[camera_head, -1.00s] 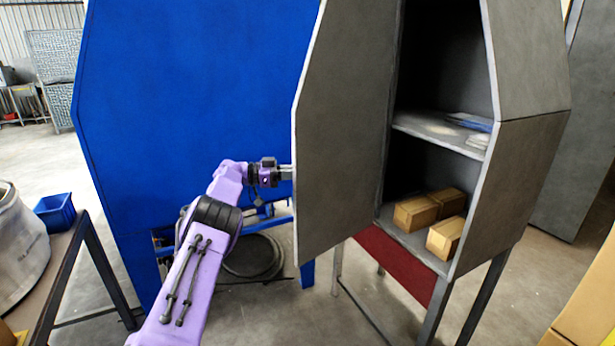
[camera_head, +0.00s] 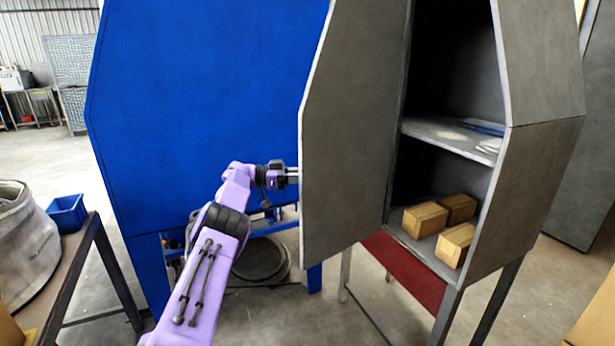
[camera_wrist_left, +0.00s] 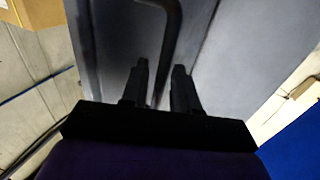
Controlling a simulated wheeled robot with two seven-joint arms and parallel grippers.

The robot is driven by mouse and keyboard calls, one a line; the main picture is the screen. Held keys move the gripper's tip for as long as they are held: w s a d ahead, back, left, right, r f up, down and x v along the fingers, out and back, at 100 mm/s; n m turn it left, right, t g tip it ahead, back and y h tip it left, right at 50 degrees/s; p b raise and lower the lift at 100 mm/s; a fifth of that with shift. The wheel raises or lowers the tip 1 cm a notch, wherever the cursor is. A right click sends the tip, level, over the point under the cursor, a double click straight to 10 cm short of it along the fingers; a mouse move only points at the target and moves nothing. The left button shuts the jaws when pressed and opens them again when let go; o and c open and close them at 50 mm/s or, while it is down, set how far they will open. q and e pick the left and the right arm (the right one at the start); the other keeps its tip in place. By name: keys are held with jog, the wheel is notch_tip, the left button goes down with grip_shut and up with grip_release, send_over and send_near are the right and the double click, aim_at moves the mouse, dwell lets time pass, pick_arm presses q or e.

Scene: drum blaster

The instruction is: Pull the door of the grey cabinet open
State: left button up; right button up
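The grey cabinet (camera_head: 530,190) stands right of centre, and its open front shows two compartments. Its grey door (camera_head: 345,130) is swung well open to the left, with its inner face towards me. My left gripper (camera_head: 292,175) is at the door's left edge, its fingertips hidden behind the door. In the left wrist view, the dark bent handle bar (camera_wrist_left: 171,35) on the door's outer face passes between the two fingers (camera_wrist_left: 162,85). The fingers stand apart, with a gap visible beside the bar. My right gripper is in no view.
A large blue cabinet (camera_head: 200,110) stands behind my left arm. Several cardboard boxes (camera_head: 425,219) sit in the lower compartment. A table with a blue bin (camera_head: 67,214) and a grey drum (camera_head: 25,235) is at the left. Open floor shows below the door.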

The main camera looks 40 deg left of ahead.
pick_arm(q)
jog(key=b+v, duration=0.1)
jog(key=v, duration=0.8)
jog(key=shift+s+a+b, duration=0.15)
jog(key=shift+s+b, duration=0.05)
jog(key=shift+b, duration=0.2)
